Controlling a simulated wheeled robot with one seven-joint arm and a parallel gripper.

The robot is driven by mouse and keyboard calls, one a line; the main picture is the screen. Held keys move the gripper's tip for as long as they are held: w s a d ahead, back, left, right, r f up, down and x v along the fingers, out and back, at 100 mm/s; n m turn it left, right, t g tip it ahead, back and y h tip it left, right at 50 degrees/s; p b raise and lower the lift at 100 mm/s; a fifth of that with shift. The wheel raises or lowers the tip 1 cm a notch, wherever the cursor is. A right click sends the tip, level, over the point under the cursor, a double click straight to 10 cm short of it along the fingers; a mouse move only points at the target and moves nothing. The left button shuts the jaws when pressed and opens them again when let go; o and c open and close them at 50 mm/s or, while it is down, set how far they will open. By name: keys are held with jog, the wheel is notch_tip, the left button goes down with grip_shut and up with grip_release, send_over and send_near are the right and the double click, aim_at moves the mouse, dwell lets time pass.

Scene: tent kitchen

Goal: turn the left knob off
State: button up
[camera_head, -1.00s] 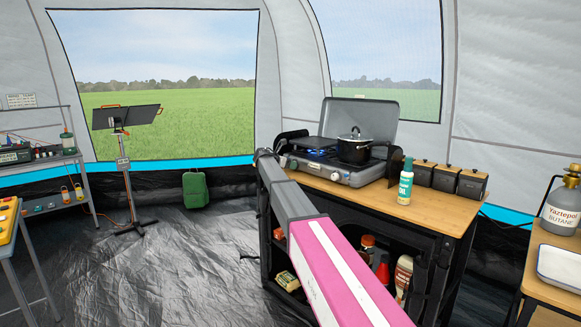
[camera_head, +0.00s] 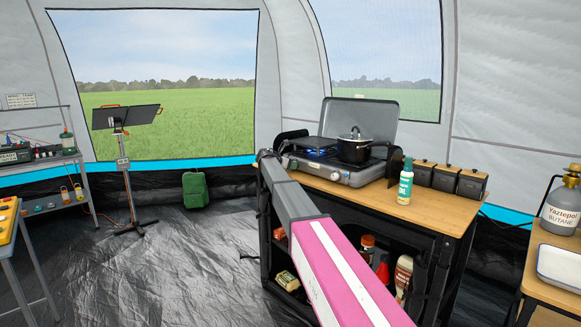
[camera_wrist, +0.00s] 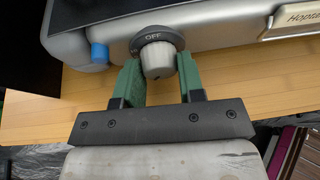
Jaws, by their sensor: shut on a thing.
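The left knob (camera_wrist: 158,60) is a grey grip with a dark dial ring on the stove's front, seen in the wrist view. The word OFF stands at the top of the ring; I cannot tell where the knob's pointer is. My gripper (camera_wrist: 157,70) has its two green fingers on either side of the grip, shut on it. The grey camping stove (camera_head: 345,178) stands on the wooden counter with its lid up. Blue flame shows at its left burner (camera_head: 321,153). In the head view the knob and fingers are too small to make out clearly.
A black pot (camera_head: 354,151) stands on the right burner. A spray bottle (camera_head: 405,184) and several dark canisters (camera_head: 446,178) stand to the right on the counter (camera_head: 425,207). A blue part (camera_wrist: 99,53) sits left of the knob. Open floor lies left of the counter.

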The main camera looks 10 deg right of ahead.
jog(key=m+t, duration=0.1)
jog(key=m+y, duration=0.1)
jog(key=shift+s+d+m+t, duration=0.1)
jog(key=shift+s+m+t, duration=0.1)
jog(key=shift+m+t, duration=0.2)
jog(key=shift+m+t+y, duration=0.6)
jog(key=shift+m+t, duration=0.3)
jog(key=shift+m, duration=0.7)
